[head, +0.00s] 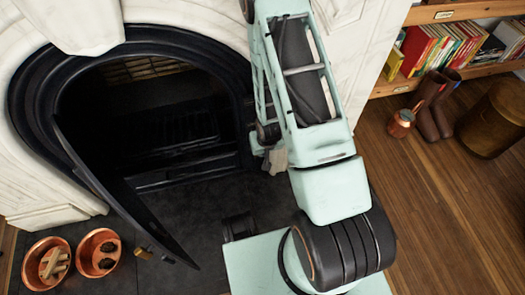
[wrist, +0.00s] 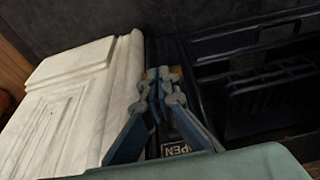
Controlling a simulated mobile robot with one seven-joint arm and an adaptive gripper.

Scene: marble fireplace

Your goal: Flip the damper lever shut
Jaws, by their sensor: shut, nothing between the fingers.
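My gripper (wrist: 158,84) is shut with nothing between its fingers, in front of the dark iron fireplace frame beside the white marble. A plate lettered "PEN", its first letter hidden, (wrist: 176,149) shows between the finger linkages. A small orange-brass patch (wrist: 176,71) shows just behind the fingertips. It may be part of the damper lever; the fingers hide most of it, and I cannot tell whether they touch it. In the head view my arm covers that side of the fireplace (head: 198,50), so the lever cannot be made out there.
The iron fireplace door (head: 110,190) stands swung open at the left of the dark firebox. Two copper pots (head: 46,262) sit on the hearth's left. White marble (wrist: 70,100) borders the frame closely.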

